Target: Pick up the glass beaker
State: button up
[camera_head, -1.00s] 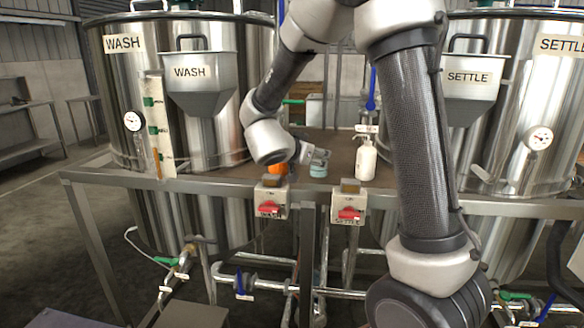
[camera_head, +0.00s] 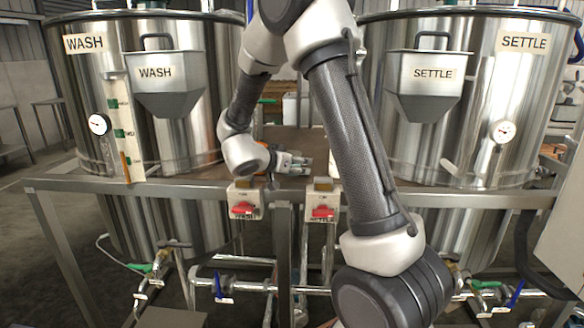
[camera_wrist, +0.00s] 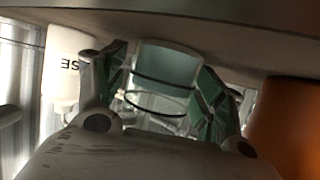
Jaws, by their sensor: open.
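The glass beaker (camera_wrist: 165,72) shows in the wrist view as a clear cylinder with pale teal contents and dark rings. It stands between the two green-padded fingers of my gripper (camera_wrist: 166,95). The fingers are open, one on each side of it; I cannot tell whether either touches the glass. In the head view my gripper (camera_head: 297,162) points right, low over the brown table top between the two tanks. The beaker is not clearly seen there, as the fingers cover its place.
A white bottle (camera_wrist: 66,65) stands left of the beaker in the wrist view, and an orange object (camera_wrist: 285,125) is close on the right. The steel WASH tank (camera_head: 190,120) and SETTLE tank (camera_head: 470,130) flank the table top. Red switches (camera_head: 243,208) sit on its front rail.

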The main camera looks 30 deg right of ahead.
jog(key=c, duration=1.2)
jog(key=shift+r, duration=0.1)
notch_tip(320, 180, up, 10)
jog(key=shift+f, duration=0.1)
